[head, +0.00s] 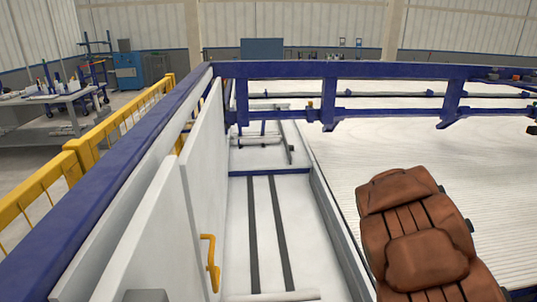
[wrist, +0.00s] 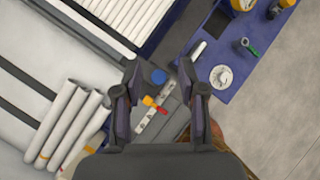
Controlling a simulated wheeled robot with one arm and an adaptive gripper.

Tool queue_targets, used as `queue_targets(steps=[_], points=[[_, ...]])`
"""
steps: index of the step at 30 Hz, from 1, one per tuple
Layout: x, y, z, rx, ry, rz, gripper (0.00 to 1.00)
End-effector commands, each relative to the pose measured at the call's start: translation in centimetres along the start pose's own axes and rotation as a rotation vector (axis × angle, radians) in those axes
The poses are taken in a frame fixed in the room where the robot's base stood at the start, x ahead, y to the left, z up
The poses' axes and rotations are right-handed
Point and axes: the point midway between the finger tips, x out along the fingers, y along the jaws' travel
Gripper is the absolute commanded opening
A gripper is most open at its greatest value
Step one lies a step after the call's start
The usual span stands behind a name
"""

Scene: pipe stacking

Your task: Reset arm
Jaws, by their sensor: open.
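My gripper (wrist: 160,72) shows in the wrist view with its two dark fingers spread wide apart. It holds nothing. Below and between the fingers lie a grey metal strip (wrist: 153,122), a blue round part (wrist: 159,76) and a small red and yellow part (wrist: 152,102). These look apart from the fingers. Several white pipes (wrist: 68,125) with coloured bands near their ends lie side by side at the lower left. My gripper is not in the head view.
A blue surface (wrist: 225,62) at the right of the wrist view holds a white disc (wrist: 221,77) and a green-handled item (wrist: 246,45). The head view shows a brown seat (head: 425,235), a blue rail (head: 400,70), a white panel (head: 205,170) and a yellow fence (head: 100,140).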

Motion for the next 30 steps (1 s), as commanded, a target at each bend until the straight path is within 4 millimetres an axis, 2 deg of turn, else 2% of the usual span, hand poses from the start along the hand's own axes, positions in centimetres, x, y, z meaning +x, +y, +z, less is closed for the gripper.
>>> queue_targets(steps=[1, 3, 7, 11, 14, 17, 23, 30], points=[[-1.7, -0.2, 1.4, 0.099, -0.042, -0.011, 0.41], [-3.8, -1.0, 2.8, 0.252, -0.094, -0.037, 0.41], [-7.8, -2.8, 4.1, 0.539, -0.164, -0.077, 0.41], [-11.5, -4.6, 3.7, 0.825, -0.198, -0.112, 0.41], [-14.2, -5.8, 2.3, 1.038, -0.202, -0.142, 0.41], [-16.7, -6.8, 0.3, 1.243, -0.185, -0.177, 0.41], [-21.6, -7.8, -5.9, 1.616, -0.091, -0.279, 0.41], [-27.7, -7.5, -15.6, 1.949, 0.104, -0.486, 0.41]])
